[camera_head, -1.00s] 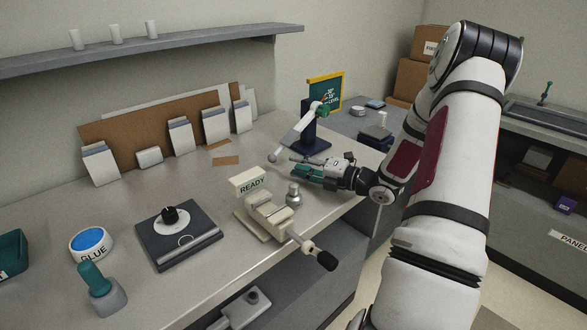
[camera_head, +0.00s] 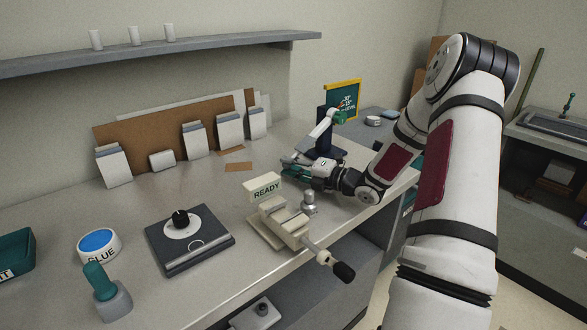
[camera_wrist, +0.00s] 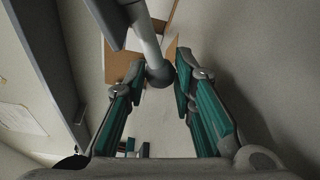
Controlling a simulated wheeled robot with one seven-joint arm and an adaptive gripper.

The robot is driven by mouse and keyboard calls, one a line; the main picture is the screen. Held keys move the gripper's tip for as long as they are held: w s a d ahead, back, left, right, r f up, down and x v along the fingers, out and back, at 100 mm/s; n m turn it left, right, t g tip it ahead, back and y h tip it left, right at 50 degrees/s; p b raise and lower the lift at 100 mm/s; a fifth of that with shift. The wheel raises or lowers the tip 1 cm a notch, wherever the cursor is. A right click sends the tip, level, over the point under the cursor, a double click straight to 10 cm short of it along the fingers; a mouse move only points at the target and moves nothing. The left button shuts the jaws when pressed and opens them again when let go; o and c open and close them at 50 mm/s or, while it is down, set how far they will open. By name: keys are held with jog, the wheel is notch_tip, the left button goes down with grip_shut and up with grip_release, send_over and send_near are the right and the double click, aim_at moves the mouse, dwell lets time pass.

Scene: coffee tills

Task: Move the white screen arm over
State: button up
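The white screen arm (camera_head: 323,127) reaches out from a dark post (camera_head: 324,150) with a teal joint at its top, at the back right of the counter. In the wrist view the white arm (camera_wrist: 144,36) comes down from above and ends in a grey ball (camera_wrist: 160,76). My gripper (camera_head: 288,167) is at the arm's free end. In the wrist view the gripper's (camera_wrist: 153,84) teal fingers stand apart with the ball between their tips, nearer the right finger. I cannot tell whether that finger touches it. The ball is mostly hidden in the head view.
A vise-like fixture with a READY sign (camera_head: 265,188) stands in front of my gripper. A yellow-framed board (camera_head: 343,98) is behind the post. A dark dial plate (camera_head: 190,240) and a blue button (camera_head: 98,242) lie left. White card holders (camera_head: 195,140) line the back.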

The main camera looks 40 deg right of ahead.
jog(key=shift+s+d, duration=0.1)
jog(key=shift+s+a+r+p, duration=0.1)
jog(key=shift+a+r+p, duration=0.25)
jog(key=shift+r, duration=0.4)
jog(key=shift+w+a+r+p, duration=0.1)
jog(key=shift+r+p, duration=0.4)
jog(key=shift+r, duration=0.3)
jog(key=shift+s+a+r+p, duration=0.1)
jog(key=shift+a+r+p, duration=0.25)
jog(key=shift+r, duration=0.4)
jog(key=shift+a+r+p, duration=0.25)
jog(key=shift+r+p, duration=0.2)
jog(key=shift+r, duration=0.3)
jog(key=shift+o, duration=0.6)
jog(key=shift+a+r+p, duration=0.15)
jog(key=shift+r+p, duration=0.6)
jog(key=shift+r, duration=0.6)
jog(key=shift+a+r+p, duration=0.15)
jog(key=shift+r+p, duration=0.55)
jog(key=shift+r, duration=0.6)
jog(key=o, duration=0.9)
jog(key=shift+f, duration=0.1)
